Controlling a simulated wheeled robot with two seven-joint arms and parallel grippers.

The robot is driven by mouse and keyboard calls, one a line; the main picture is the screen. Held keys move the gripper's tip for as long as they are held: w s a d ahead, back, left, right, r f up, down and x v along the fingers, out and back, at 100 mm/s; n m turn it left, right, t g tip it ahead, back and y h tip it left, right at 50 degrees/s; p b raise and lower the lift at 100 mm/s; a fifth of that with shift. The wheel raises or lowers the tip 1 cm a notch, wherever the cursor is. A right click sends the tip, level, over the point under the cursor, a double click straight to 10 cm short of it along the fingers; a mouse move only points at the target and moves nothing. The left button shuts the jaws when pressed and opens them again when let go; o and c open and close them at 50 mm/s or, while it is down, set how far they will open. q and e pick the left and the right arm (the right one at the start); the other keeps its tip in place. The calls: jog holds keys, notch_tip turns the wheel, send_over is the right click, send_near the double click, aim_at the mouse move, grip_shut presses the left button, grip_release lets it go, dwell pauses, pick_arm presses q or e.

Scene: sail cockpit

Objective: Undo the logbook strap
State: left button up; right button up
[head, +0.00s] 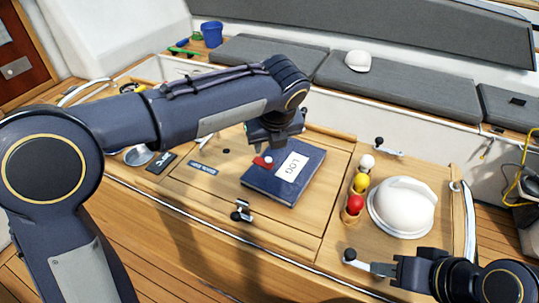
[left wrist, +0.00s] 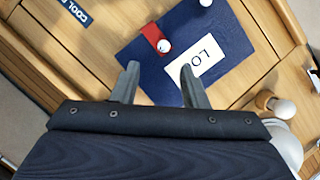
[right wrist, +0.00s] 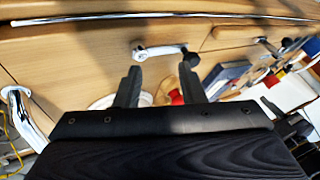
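The dark blue logbook (head: 309,160) with a white "LOG" label lies on the wooden table. A short red strap (head: 259,162) with a white knob (head: 268,160) lies over its cover near the left edge. The strap (left wrist: 150,32) and knob (left wrist: 164,46) also show in the left wrist view, beyond the fingertips. My left gripper (head: 274,140) is above the book, open and empty, apart from the strap; the arm covers part of the table behind. My right gripper (right wrist: 160,84) is open and empty, low at the right near a chrome latch handle (right wrist: 160,50).
Red, yellow and white round-topped pegs (head: 355,203) and a white domed thing (head: 402,205) stand right of the logbook. A "COOL" label plate (head: 203,168) lies left of it. A black-knobbed latch (head: 241,211) sits near the front edge. Grey cushions (head: 270,55) line the back.

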aim_at(268, 160)
pick_arm(q)
jog(key=x, duration=0.8)
jog(key=shift+d, duration=0.25)
jog(key=shift+r, duration=0.1)
grip_shut()
